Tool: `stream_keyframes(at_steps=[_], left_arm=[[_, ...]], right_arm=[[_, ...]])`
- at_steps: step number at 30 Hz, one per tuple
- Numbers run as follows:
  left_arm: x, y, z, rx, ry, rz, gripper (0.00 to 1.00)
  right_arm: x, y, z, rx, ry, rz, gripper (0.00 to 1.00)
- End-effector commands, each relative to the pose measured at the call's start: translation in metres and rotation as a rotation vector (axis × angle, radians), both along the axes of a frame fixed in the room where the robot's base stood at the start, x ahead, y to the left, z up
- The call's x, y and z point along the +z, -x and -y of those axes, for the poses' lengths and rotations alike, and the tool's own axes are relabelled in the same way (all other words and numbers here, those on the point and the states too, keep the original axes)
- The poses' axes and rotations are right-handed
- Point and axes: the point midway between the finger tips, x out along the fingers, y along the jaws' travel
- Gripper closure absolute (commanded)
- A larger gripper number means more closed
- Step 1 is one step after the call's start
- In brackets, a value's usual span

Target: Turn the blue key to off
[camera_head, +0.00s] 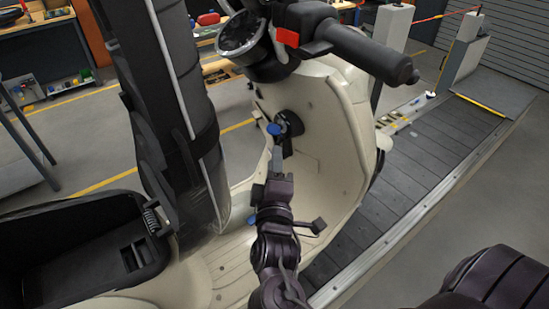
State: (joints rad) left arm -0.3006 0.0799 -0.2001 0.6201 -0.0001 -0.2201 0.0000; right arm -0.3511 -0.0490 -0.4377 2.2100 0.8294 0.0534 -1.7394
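The blue key (273,129) sits in the dark round ignition lock (291,123) on the inner face of the cream scooter's front shield. My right gripper (277,156) reaches up from below, with a grey finger pointing at the lock and its tip just below the key. From this angle the fingers overlap, so the gap between them and any contact with the key cannot be told. My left gripper is out of view.
The handlebar (355,50) with a red switch hangs above the lock. The raised black seat (165,100) stands to the left, over the open storage box (105,210). The slat conveyor (425,160) runs along the right. A workbench (40,25) stands behind.

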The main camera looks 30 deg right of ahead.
Motion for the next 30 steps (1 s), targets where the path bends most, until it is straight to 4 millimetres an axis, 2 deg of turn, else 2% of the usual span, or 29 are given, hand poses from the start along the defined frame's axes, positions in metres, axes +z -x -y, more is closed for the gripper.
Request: stream_keyframes(at_steps=[5,12,18,29,30], left_arm=[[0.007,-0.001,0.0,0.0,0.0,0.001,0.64],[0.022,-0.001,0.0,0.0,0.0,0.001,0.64],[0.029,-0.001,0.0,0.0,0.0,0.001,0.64],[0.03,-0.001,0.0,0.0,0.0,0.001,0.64],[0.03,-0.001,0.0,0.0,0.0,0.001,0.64]], right_arm=[[0.009,-0.009,0.008,-0.019,0.024,0.006,0.65],[0.016,-0.041,0.026,-0.016,0.024,0.006,0.65],[0.017,-0.06,0.036,-0.015,0.022,0.005,0.65],[0.015,-0.065,0.04,-0.014,0.02,0.004,0.65],[0.015,-0.065,0.039,-0.014,0.02,0.004,0.68]])
